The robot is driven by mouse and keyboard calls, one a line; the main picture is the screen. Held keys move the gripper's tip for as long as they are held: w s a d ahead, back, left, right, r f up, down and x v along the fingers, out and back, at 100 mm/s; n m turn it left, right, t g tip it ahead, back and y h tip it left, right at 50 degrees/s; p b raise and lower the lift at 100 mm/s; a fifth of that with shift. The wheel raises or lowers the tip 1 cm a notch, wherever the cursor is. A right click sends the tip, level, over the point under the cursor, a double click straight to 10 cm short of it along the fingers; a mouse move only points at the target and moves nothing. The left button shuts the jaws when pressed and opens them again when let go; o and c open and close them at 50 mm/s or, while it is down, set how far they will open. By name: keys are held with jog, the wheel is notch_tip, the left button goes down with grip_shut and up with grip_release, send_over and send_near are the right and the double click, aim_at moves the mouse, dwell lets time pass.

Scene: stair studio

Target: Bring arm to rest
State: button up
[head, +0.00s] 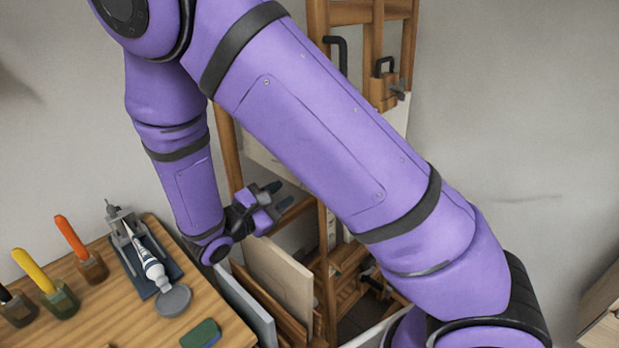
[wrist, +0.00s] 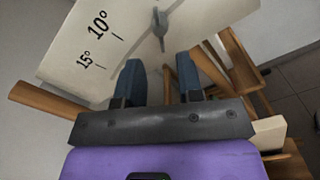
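My purple arm crosses the middle of the head view, bent at the elbow at the top left. My gripper (head: 270,197) hangs in front of the wooden easel, to the right of the table. In the wrist view my gripper (wrist: 163,85) shows two dark blue fingers standing apart with nothing between them. Beyond the fingers is a pale board (wrist: 150,35) marked with 10° and 15° and a grey pointer.
A wooden table (head: 110,315) at the lower left bears a paint tube (head: 153,268), a grey disc (head: 173,300), a green block (head: 200,334) and colored-handled tools in jars. Flat panels (head: 280,275) lean beside the table. A wooden easel (head: 233,150) stands behind my arm.

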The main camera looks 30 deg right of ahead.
jog(key=s+d+r+m+g+y, duration=0.7)
jog(key=s+d+r+m+y, duration=0.25)
jog(key=r, duration=0.25)
jog(key=s+r+m+t+y, duration=0.6)
jog(key=s+r+y, duration=0.1)
jog(key=s+r, duration=0.4)
jog(key=shift+a+r+t+y, duration=0.35)
jog(key=shift+r+t, duration=0.05)
jog(key=shift+r, duration=0.15)
jog(key=shift+w+m, duration=0.1)
jog(key=shift+m, duration=0.15)
